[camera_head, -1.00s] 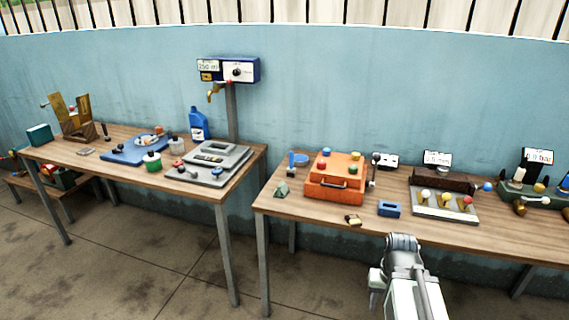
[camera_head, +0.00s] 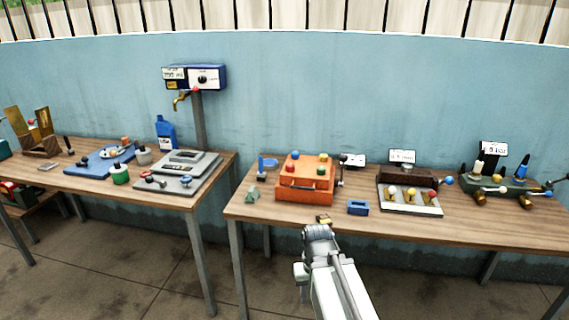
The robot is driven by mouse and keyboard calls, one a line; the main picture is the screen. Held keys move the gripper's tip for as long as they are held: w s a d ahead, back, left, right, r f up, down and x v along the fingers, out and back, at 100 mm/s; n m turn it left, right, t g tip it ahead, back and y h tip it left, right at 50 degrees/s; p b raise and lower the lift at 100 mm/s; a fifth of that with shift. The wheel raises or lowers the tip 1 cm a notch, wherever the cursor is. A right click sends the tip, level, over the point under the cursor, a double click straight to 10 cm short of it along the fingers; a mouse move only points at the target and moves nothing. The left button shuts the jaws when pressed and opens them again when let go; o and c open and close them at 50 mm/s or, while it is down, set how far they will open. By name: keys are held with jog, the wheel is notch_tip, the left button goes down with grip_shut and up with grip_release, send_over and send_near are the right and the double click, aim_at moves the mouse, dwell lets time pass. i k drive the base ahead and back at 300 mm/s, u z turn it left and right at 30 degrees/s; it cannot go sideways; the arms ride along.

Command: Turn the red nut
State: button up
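Several small red parts show, and I cannot tell for sure which is the red nut. Another red piece (camera_head: 148,174) is at the left of the grey plate device (camera_head: 180,180). A red ball (camera_head: 437,195) is at the right end of the pale valve plate (camera_head: 410,208). My arm reaches up from the bottom, and its end (camera_head: 319,234) is in front of the right table's front edge. The fingertips cannot be made out, and I see nothing held.
The right table (camera_head: 280,218) also carries a blue block (camera_head: 358,207), a small brass padlock-like piece (camera_head: 323,218) and a green valve device (camera_head: 495,187). A gap separates it from the left table (camera_head: 190,203). A blue wall (camera_head: 300,90) stands behind both.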

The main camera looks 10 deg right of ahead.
aim_at(290, 167)
jog(key=i, duration=0.95)
